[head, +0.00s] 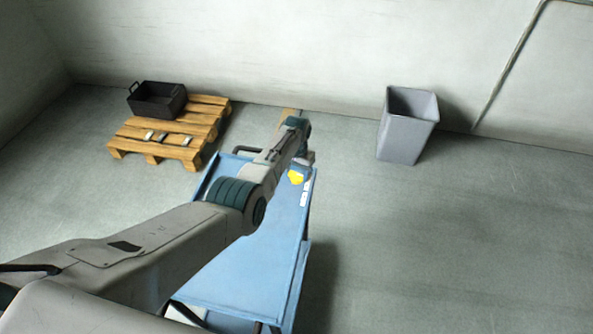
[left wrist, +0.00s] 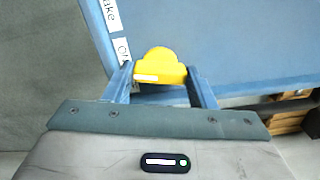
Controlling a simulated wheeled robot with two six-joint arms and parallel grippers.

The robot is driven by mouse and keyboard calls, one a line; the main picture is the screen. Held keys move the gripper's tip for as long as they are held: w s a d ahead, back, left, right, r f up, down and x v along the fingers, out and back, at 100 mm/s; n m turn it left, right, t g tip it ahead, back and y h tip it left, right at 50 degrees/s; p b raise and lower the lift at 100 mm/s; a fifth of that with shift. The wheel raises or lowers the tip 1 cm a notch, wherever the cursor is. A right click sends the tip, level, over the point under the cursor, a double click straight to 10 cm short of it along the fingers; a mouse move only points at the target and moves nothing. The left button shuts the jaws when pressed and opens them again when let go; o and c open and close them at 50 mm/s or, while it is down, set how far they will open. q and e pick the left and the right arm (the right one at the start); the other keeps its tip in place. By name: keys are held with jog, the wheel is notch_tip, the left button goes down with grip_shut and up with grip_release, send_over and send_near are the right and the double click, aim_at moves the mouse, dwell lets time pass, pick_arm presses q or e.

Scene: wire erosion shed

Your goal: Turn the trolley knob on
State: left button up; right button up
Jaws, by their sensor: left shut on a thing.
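The blue trolley (head: 262,262) stands in the middle of the head view, partly covered by my left arm. Its yellow knob (head: 295,177) is near the far right edge of the top. In the left wrist view the knob (left wrist: 160,66) sits between the two blue fingers of my left gripper (left wrist: 158,72), which is shut on it. A white mark runs along the knob's near side. White labels (left wrist: 112,15) with dark letters, only partly readable, lie beside the knob. My right gripper is out of view.
A wooden pallet (head: 212,107) with a black crate (head: 158,104) and several small items lies at the back left. A grey bin (head: 406,134) stands at the back right near the wall. The floor right of the trolley is clear.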

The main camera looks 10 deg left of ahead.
aim_at(297, 173)
pick_arm(q)
jog(key=m, duration=0.6)
jog(key=shift+p, duration=0.3)
jog(key=shift+m, duration=0.3)
jog(key=o, duration=0.7)
jog(key=shift+r, duration=0.1)
jog(key=shift+r, duration=0.25)
notch_tip(297, 173, up, 10)
jog(key=p, duration=0.1)
dwell(0.4)
